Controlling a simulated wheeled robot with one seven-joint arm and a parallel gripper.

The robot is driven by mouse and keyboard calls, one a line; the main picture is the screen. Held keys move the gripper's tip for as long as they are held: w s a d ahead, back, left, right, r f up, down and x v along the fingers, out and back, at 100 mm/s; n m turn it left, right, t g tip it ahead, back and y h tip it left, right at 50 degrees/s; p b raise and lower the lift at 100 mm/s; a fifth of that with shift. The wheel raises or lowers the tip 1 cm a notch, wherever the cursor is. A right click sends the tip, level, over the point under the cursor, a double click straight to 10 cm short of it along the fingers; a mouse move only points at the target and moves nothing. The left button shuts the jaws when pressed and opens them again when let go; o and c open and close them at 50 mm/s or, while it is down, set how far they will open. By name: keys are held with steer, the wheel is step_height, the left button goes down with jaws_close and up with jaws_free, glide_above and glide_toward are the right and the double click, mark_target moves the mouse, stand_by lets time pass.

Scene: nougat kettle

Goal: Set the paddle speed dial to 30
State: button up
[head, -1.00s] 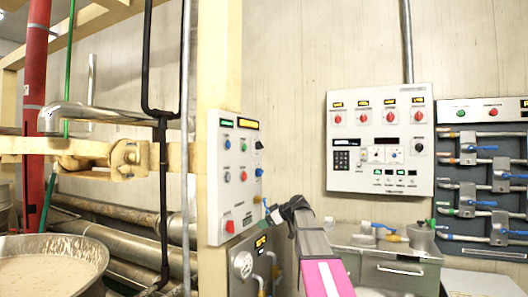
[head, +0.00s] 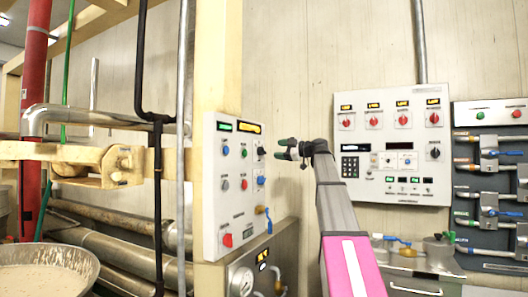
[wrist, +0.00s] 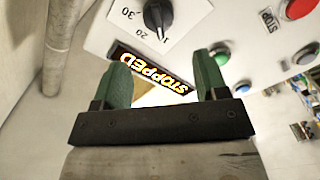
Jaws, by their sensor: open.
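The paddle speed dial (wrist: 158,15) is a black knob on a white plate at the top of the wrist view. Its scale shows 30 and 20 and part of a lower number. Its white mark faces the picture's bottom, away from 30; the exact setting is unclear. In the head view a black knob (head: 261,151) at the panel's upper right appears to be this dial. My gripper (wrist: 163,72) has two green fingers, apart and empty, short of the dial. In the head view my gripper (head: 281,149) is just right of the panel's upper edge.
The white control panel (head: 212,190) carries coloured buttons and an amber display (wrist: 150,68) reading STOPPED. A green button (wrist: 219,54) is close to my right finger. A second panel (head: 345,105) hangs on the wall. A kettle (head: 45,265) stands at lower left.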

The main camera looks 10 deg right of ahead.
mark_target(264, 150)
steer(key=x, duration=0.8)
steer(key=shift+w+a, duration=0.2)
steer(key=c, duration=0.9)
